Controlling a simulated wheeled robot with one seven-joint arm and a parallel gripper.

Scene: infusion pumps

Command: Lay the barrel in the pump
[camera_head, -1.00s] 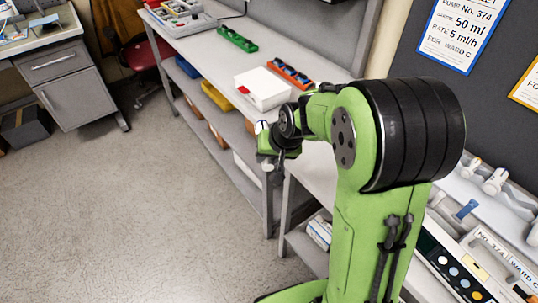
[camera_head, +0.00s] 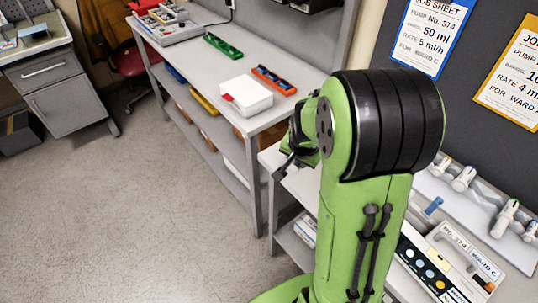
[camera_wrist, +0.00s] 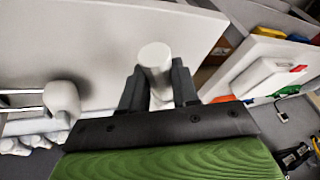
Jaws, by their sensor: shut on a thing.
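My gripper (camera_wrist: 157,88) is shut on a white cylindrical barrel (camera_wrist: 155,58) in the wrist view. The barrel's round end stands up between the two dark fingers, above a pale surface. In the head view my arm's end is folded behind the arm and the held barrel cannot be made out. The pump (camera_head: 447,262), white with a dark button panel and the label "No. 374 WARD C", lies at the lower right of the head view, partly behind my arm. In the wrist view a white knob on metal rods (camera_wrist: 62,100) is left of my gripper, apart from it.
A pale tray (camera_head: 520,252) with several syringe parts stands behind the pump. Job sheets (camera_head: 432,32) hang on the dark board. On the far bench are a white box (camera_head: 246,95), an orange rack (camera_head: 273,80) and a green rack (camera_head: 222,46). The floor at left is clear.

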